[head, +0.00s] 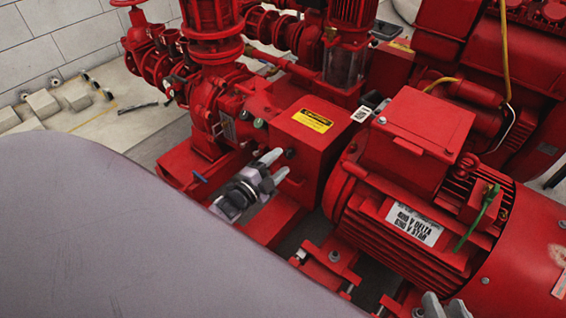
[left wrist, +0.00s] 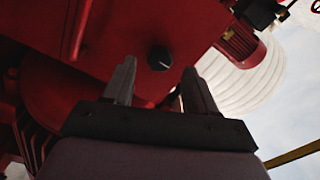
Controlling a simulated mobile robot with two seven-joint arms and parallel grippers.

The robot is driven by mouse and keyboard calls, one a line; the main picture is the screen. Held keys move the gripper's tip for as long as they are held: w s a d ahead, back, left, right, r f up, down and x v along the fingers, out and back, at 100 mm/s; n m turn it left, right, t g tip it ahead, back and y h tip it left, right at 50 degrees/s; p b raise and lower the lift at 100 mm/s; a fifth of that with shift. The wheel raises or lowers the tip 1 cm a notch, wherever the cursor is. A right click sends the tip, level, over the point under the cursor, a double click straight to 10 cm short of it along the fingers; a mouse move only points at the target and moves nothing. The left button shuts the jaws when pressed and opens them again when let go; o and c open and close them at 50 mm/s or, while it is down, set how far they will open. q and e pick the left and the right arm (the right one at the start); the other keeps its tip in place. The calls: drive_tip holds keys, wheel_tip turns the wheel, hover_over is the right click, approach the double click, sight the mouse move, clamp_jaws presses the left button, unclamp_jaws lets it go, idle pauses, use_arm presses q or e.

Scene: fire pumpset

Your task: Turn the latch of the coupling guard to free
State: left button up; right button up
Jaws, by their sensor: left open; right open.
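The coupling guard (head: 298,140) is a red box with a yellow caution label, between the pump and the motor. Its latch seems to be the small dark round knob (head: 290,153) on its near face. In the left wrist view a black knob (left wrist: 159,58) with a pale line shows between my finger tips. My left gripper (head: 277,164) is open, its fingers pointing at the guard's near face close to the knob; contact cannot be told. My right gripper (head: 444,305) is open at the bottom edge, partly cut off, in front of the motor.
The red motor (head: 405,215) with its terminal box (head: 425,125) stands right of the guard. Red pump pipes and valves (head: 210,70) crowd the left and back. A green strip (head: 478,218) hangs on the motor. Pale blocks (head: 45,103) lie on the floor at far left.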

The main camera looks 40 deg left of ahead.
sight(290, 153)
use_arm(q)
drive_tip(key=shift+w+d+b, duration=0.1)
drive_tip(key=shift+w+b, duration=0.2)
drive_tip(key=shift+w, duration=1)
use_arm(e)
drive_tip(key=shift+w+a+f+y, duration=0.1)
drive_tip(key=shift+w+a+y, duration=0.05)
drive_tip(key=shift+a+y, duration=0.2)
use_arm(q)
drive_tip(key=c, duration=1.1)
drive_tip(key=shift+o, duration=0.2)
